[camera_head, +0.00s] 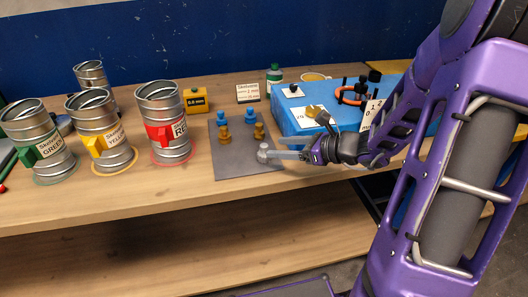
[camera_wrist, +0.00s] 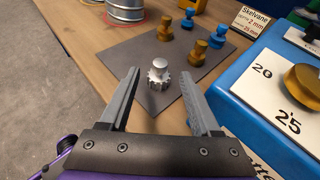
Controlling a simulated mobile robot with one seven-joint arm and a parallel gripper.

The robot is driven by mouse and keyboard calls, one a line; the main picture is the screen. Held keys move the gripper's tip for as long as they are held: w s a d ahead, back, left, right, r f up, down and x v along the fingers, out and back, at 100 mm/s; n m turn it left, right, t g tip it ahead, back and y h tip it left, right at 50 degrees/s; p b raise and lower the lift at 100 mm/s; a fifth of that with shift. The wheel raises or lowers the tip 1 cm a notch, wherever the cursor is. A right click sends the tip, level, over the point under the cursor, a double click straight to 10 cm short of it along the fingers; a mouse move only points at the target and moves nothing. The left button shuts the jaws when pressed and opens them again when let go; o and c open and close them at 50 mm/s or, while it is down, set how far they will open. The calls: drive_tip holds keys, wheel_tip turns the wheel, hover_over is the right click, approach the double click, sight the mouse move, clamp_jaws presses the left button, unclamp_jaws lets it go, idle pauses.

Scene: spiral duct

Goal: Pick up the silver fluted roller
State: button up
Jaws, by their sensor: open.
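The silver fluted roller (camera_wrist: 158,77) stands upright on a dark grey mat (camera_wrist: 105,52), with a toothed base and a round knob on top. In the head view the roller (camera_head: 263,151) is near the mat's right front part, at the tips of my gripper (camera_head: 280,148). In the wrist view my gripper (camera_wrist: 167,85) is open and empty. Its two fingers reach to either side of the roller, which shows between and slightly beyond the fingertips. I see no contact. The roller's lower front is fully visible.
Blue and gold pieces (camera_wrist: 200,50) stand farther back on the mat. A blue box (camera_head: 292,116) with a gold disc (camera_wrist: 303,82) is close on the right. Metal cans (camera_head: 163,121) stand at left. The mat around the roller is clear.

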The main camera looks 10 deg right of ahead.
sight(264, 145)
drive_tip(key=b+x, duration=0.1)
drive_tip(key=x, duration=0.5)
drive_tip(key=shift+c, duration=0.3)
clamp_jaws()
